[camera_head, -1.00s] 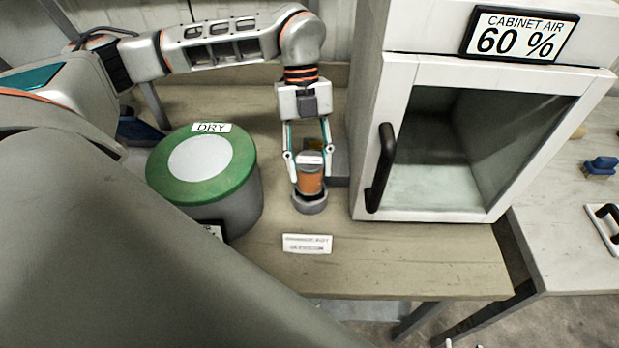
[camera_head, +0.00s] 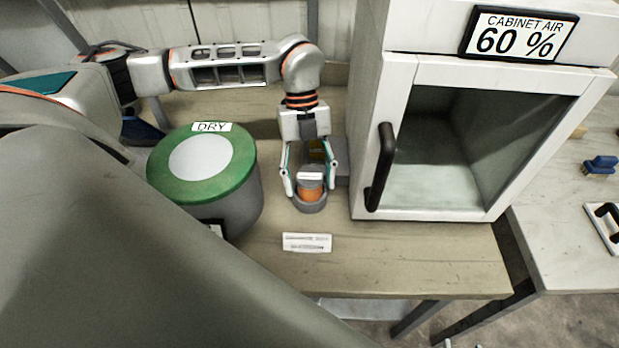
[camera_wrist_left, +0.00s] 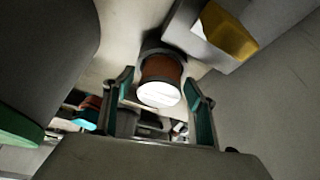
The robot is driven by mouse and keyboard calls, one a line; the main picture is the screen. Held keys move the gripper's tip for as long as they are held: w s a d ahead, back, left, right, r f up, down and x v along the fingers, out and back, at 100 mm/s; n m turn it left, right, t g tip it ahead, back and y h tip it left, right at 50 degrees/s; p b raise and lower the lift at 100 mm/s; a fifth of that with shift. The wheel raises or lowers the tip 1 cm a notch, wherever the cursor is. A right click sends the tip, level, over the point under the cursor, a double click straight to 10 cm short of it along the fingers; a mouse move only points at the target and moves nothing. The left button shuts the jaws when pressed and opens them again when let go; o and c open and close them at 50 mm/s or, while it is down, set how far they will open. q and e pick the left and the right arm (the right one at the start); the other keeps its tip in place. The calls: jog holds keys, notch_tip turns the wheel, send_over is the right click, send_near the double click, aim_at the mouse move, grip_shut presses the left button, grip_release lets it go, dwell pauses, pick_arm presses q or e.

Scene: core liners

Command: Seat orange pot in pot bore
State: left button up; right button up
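The orange pot (camera_head: 311,190), with a pale lid, stands upright in the round grey pot bore (camera_head: 308,206) on the bench; its lower part is hidden by the bore's rim. My left gripper (camera_head: 310,193) reaches down from behind with one finger on each side of the pot. In the left wrist view the pot (camera_wrist_left: 160,77) shows its white top and orange-brown side, with the dark ring of the bore (camera_wrist_left: 161,50) around its far end. There the open fingers (camera_wrist_left: 160,95) stand apart from the pot with gaps on both sides. My right gripper is not in view.
A green-lidded drum marked DRY (camera_head: 200,165) stands left of the bore. A white cabinet (camera_head: 400,205) with a black handle stands to the right. A grey block (camera_head: 341,160) with a yellow part is just behind. A small label plate (camera_head: 307,242) lies in front.

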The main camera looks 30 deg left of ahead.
pick_arm(q)
jog(key=shift+r, duration=0.15)
jog(key=v, duration=1.2)
jog(key=shift+b, duration=0.35)
